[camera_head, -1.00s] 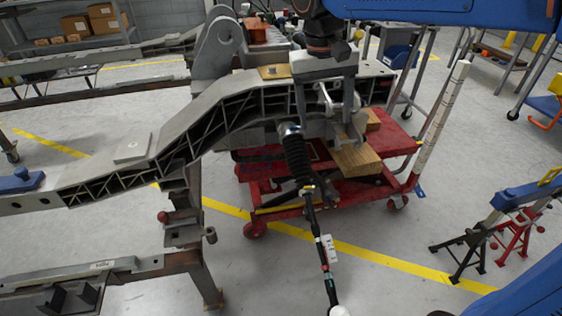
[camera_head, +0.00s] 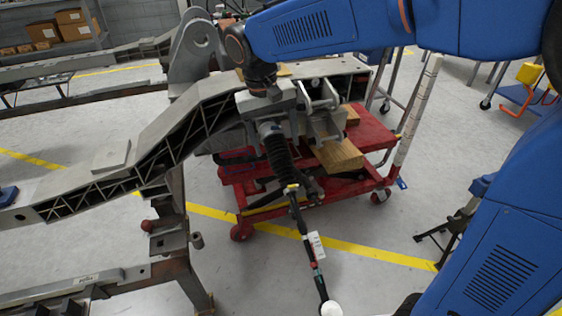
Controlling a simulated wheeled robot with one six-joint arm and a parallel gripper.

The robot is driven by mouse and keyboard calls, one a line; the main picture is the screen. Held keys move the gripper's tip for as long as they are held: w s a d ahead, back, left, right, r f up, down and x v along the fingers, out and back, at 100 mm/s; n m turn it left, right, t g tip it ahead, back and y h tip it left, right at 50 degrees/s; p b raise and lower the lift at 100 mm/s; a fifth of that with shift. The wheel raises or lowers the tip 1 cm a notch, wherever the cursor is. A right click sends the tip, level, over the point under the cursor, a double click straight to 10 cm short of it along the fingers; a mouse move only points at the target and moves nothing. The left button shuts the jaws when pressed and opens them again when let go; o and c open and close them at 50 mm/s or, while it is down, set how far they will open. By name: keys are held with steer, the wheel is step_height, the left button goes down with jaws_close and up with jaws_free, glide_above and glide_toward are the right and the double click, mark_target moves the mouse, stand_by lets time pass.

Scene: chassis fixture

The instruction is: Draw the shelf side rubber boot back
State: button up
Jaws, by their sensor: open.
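A black ribbed rubber boot (camera_head: 279,157) sits on the steering rod, below the pale chassis frame (camera_head: 205,117). Its upper end meets a metal collar (camera_head: 269,130). A thin rod (camera_head: 303,225) with a white tag runs down from its lower end to a white ball end (camera_head: 331,309). My gripper (camera_head: 268,122) hangs from my blue arm, pointing down over the frame, just above the boot's upper end. It is open. Its fingertips are partly lost against the frame and collar, and I cannot tell whether they touch the boot.
A red lift cart (camera_head: 375,130) with wooden blocks (camera_head: 340,153) stands under the frame. A metal bracket (camera_head: 322,110) stands close to the right of my gripper. A steel stand (camera_head: 172,225) supports the frame. Shelves with boxes (camera_head: 45,33) are at the far left.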

mark_target(289, 188)
steer(key=f, duration=0.2)
steer(key=d+f, duration=0.1)
steer(key=f, duration=0.4)
steer(key=shift+w+d+f, duration=0.15)
steer(key=shift+d+f, duration=0.05)
steer(key=shift+f, duration=0.2)
steer(key=shift+c, duration=0.2)
steer(key=c, duration=1.4)
steer(key=s+f, duration=0.1)
steer(key=s, duration=0.1)
steer(key=s+d+f, duration=0.1)
steer(key=s, duration=0.1)
steer(key=s+d+f, duration=0.1)
steer(key=s, duration=0.2)
steer(key=shift+f, duration=0.15)
steer(key=shift+c, duration=0.2)
steer(key=o, duration=1.5)
